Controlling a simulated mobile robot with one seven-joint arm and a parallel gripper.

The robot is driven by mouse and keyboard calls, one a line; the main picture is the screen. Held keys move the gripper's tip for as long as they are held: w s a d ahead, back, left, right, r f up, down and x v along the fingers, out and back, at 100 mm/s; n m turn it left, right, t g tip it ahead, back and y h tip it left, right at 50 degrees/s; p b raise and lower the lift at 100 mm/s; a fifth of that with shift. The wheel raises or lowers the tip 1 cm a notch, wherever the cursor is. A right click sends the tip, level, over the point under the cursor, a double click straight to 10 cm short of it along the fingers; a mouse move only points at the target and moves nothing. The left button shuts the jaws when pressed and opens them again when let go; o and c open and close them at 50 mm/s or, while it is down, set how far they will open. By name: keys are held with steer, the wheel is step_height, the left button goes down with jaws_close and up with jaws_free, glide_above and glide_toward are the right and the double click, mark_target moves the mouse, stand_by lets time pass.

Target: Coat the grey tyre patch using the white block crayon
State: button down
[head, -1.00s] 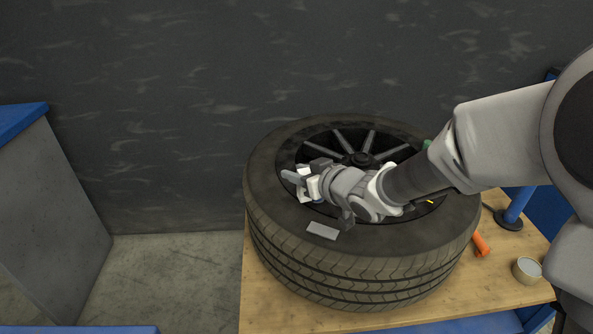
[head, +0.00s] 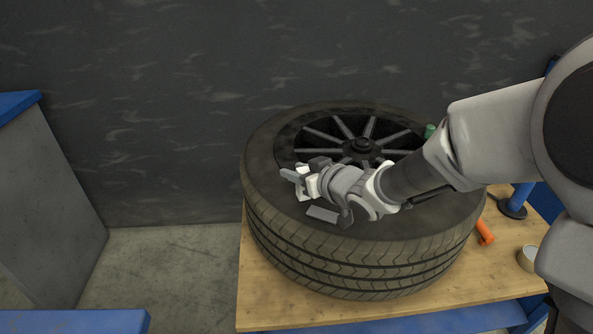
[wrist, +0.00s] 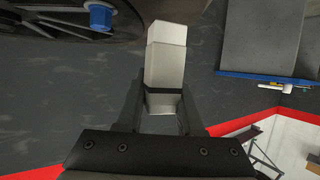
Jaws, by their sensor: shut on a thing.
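The grey tyre patch (head: 322,214) is a flat grey rectangle on the near upper sidewall of the large black tyre (head: 360,260), which lies flat on a wooden bench. My gripper (head: 302,182) is over the tyre's left side, just above and left of the patch in the head view. In the wrist view my gripper (wrist: 163,92) is shut on the white block crayon (wrist: 166,62), which sticks out past the dark fingers. My wrist hides the patch's right end. I cannot tell whether the crayon touches the tyre.
The spoked rim (head: 362,145) is recessed inside the tyre. A blue cylinder (wrist: 100,16) shows by the spokes in the wrist view. An orange object (head: 485,232) and an open tin (head: 528,258) stand on the bench (head: 262,312) at right. A blue-topped cabinet (head: 50,200) is at left.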

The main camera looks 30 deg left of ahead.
steer(key=shift+f+b, duration=1.3)
steer(key=shift+f, duration=0.25)
steer(key=shift+d, duration=0.1)
steer(key=shift+d+r+p, duration=0.15)
steer(key=shift+d+p, duration=0.25)
steer(key=shift+d, duration=0.05)
steer(key=shift+d+f+p, duration=0.2)
steer(key=shift+d+p, duration=0.45)
steer(key=shift+d, duration=1.3)
steer(key=shift+d+r+p, duration=0.1)
steer(key=shift+d+p, duration=1)
steer(key=shift+d, duration=1.25)
steer(key=shift+a, duration=0.1)
